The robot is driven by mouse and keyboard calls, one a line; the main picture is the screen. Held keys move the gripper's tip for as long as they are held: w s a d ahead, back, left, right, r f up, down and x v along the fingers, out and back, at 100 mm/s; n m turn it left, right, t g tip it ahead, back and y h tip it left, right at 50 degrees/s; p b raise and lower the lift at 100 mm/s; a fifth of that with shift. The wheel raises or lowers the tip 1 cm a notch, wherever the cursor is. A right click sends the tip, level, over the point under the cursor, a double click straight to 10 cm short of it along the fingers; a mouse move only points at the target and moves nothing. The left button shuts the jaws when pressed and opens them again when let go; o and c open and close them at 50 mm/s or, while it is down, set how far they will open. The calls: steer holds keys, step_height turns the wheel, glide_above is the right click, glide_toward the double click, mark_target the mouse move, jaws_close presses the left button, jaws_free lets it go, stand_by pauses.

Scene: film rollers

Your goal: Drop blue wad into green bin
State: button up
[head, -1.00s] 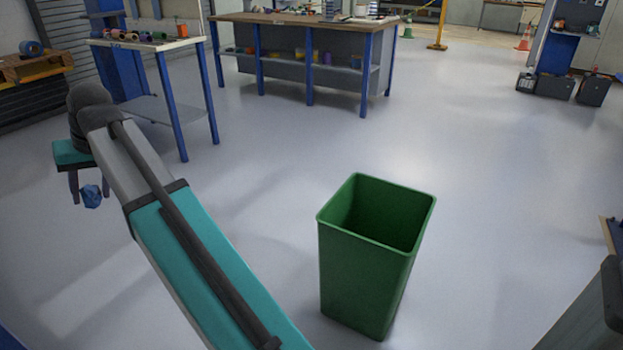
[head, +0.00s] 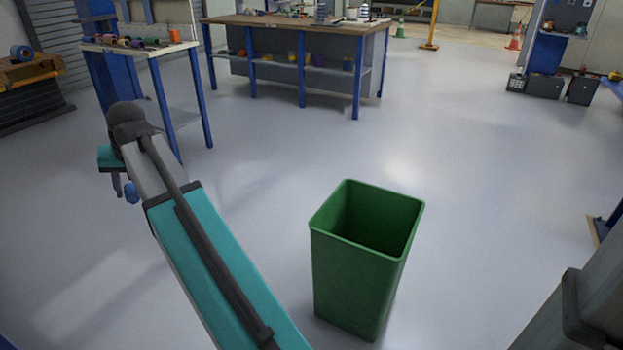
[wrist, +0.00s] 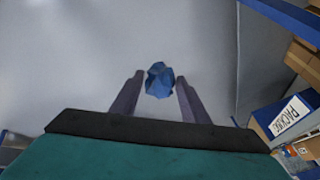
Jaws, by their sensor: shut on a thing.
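The blue wad (wrist: 159,80) is crumpled and sits between the fingertips of my gripper (wrist: 157,88) in the wrist view. My gripper is shut on it and holds it above the floor. In the head view the wad (head: 131,192) shows at the left, beside my gripper (head: 123,190), partly hidden by it. The green bin (head: 352,285) stands upright and open on the floor, right of my arm. Its inside looks empty as far as it shows. My gripper is apart from the bin, to its left.
A small table (head: 150,52) with several rollers stands at the back left, near my arm's far end. A long workbench (head: 290,25) stands behind. A grey object (head: 585,310) is at the lower right. The floor between arm and bin is clear.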

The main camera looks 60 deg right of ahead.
steer(key=s+d+f+m+g+h+p, duration=0.15)
steer(key=s+d+m+p, duration=0.3)
steer(key=d, duration=0.65)
steer(key=s+d+f+m+g+h+p, duration=0.15)
steer(key=s+d+f+m+p, duration=0.3)
steer(key=d, duration=0.55)
steer(key=s+d+m+h+p, duration=0.25)
steer(key=s+d+m, duration=0.3)
steer(key=d, duration=0.55)
steer(key=s+d+f+m+g+p, duration=0.2)
steer(key=s+d+m+p, duration=0.1)
steer(key=s, duration=0.7)
steer(key=s+d+f+m+g+y+p, duration=0.1)
steer(key=s+d+m+p, duration=0.3)
steer(key=s+d, duration=0.4)
steer(key=s+d+f+m+g+p, duration=0.2)
steer(key=s+d+f+m+p, duration=0.1)
steer(key=s, duration=1)
steer(key=d+m+p, duration=0.1)
steer(key=d+p, duration=0.1)
steer(key=p, duration=0.1)
steer(key=shift+s+d+g, duration=0.25)
steer(key=shift+d+g, duration=0.05)
steer(key=shift+d, duration=0.1)
steer(key=shift+f, duration=0.2)
steer(key=shift+f+b, duration=0.45)
steer(key=shift+f, duration=2.45)
